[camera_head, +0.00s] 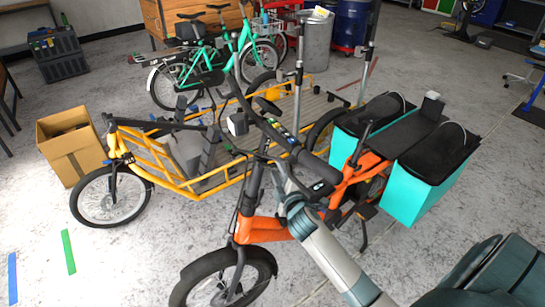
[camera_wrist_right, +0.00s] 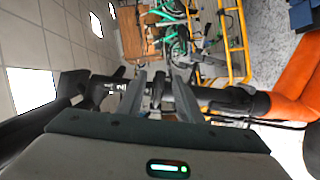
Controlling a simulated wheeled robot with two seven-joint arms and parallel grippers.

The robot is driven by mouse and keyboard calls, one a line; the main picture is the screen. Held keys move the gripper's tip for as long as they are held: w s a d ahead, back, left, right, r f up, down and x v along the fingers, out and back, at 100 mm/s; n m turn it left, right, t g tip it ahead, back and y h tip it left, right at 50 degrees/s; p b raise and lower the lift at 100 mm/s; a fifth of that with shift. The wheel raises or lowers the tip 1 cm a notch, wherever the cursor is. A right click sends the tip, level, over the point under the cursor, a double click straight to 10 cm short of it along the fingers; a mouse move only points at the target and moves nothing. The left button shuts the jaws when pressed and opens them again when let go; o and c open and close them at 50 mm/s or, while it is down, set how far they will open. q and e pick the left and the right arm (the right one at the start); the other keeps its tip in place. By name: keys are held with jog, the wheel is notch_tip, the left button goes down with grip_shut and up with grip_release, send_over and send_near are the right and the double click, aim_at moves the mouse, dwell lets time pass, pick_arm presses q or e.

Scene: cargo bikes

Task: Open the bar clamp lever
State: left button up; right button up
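The orange cargo bike (camera_head: 262,228) stands in front of me, its black handlebar (camera_head: 285,145) running across the middle of the head view. My right gripper (camera_head: 279,172) is at the handlebar's stem, partly hidden by its own wrist. In the right wrist view its two dark fingers are apart, with a small black lever-like part (camera_wrist_right: 158,88) between them. I take this part to be the bar clamp lever. Gaps seem to show on both sides of it, and I cannot tell whether a finger touches it. The lever is not clear in the head view. My left gripper is out of view.
A yellow cargo bike (camera_head: 165,165) stands close behind the orange one, whose turquoise panniers (camera_head: 415,187) are at right. A cardboard box (camera_head: 72,150) stands at left. Green bikes (camera_head: 185,75) are farther back.

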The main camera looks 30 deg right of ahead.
jog(key=r+p+x, duration=0.1)
jog(key=x, duration=0.5)
jog(key=shift+w+f, duration=0.35)
jog(key=shift+f, duration=0.15)
jog(key=shift+d, duration=0.1)
jog(key=shift+c, duration=0.4)
grip_shut()
